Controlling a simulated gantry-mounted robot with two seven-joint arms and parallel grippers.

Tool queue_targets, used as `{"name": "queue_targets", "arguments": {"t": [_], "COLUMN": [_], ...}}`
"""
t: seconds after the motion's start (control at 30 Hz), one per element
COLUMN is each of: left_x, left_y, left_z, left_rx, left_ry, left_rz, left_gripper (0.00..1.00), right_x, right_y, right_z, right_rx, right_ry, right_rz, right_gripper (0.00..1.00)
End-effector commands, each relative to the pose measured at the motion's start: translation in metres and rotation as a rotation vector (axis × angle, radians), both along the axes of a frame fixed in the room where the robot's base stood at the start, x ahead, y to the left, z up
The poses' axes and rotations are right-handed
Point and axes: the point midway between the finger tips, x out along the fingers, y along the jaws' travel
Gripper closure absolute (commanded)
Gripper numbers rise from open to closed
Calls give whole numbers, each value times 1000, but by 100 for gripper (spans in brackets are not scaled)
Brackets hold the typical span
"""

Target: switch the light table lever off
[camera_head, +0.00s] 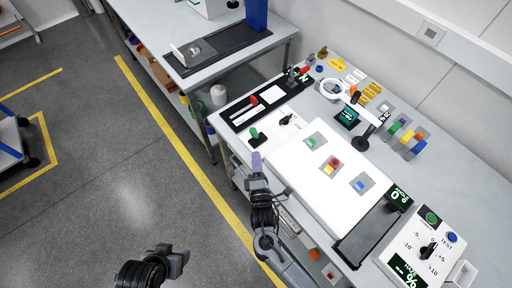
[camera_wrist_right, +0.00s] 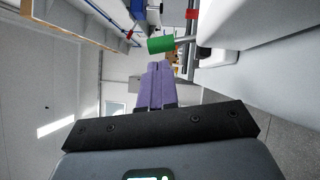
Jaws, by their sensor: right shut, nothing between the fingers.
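A lever with a green handle (camera_head: 254,133) stands on a small dark base at the left end of the white panel beside the glowing light table (camera_head: 318,190). My right gripper (camera_head: 256,157) has purple fingers, shut and empty, just in front of the green handle. In the right wrist view the green handle (camera_wrist_right: 161,45) lies just beyond the shut fingertips (camera_wrist_right: 159,66); I cannot tell whether they touch. My left gripper (camera_head: 178,262) is low over the floor, away from the bench; its fingers are not clear.
A red-handled lever (camera_head: 253,100) sits on a black strip behind the green one. A black knob (camera_head: 287,119) is to its right. Small coloured parts on grey plates lie on the light table. A magnifier lamp (camera_head: 364,143) and a control box (camera_head: 428,250) stand further right.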

Motion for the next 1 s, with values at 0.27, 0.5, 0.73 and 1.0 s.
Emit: {"name": "queue_targets", "arguments": {"t": [0.27,0.5,0.73,1.0], "left_x": [0,0,0,0], "left_y": [2,3,3,0], "left_z": [0,1,1,2], "left_rx": [10,13,11,0], "left_ry": [4,2,2,2], "left_rz": [-6,-9,-6,0], "left_gripper": [40,40,40,40], "right_x": [-54,-78,-84,-84], "right_y": [-1,-1,-2,-2], "right_z": [-10,-13,-14,-14], "right_rx": [-1,0,-1,2], "right_ry": [3,1,1,1], "right_rz": [1,1,1,1], "right_gripper": [100,100,100,100]}}
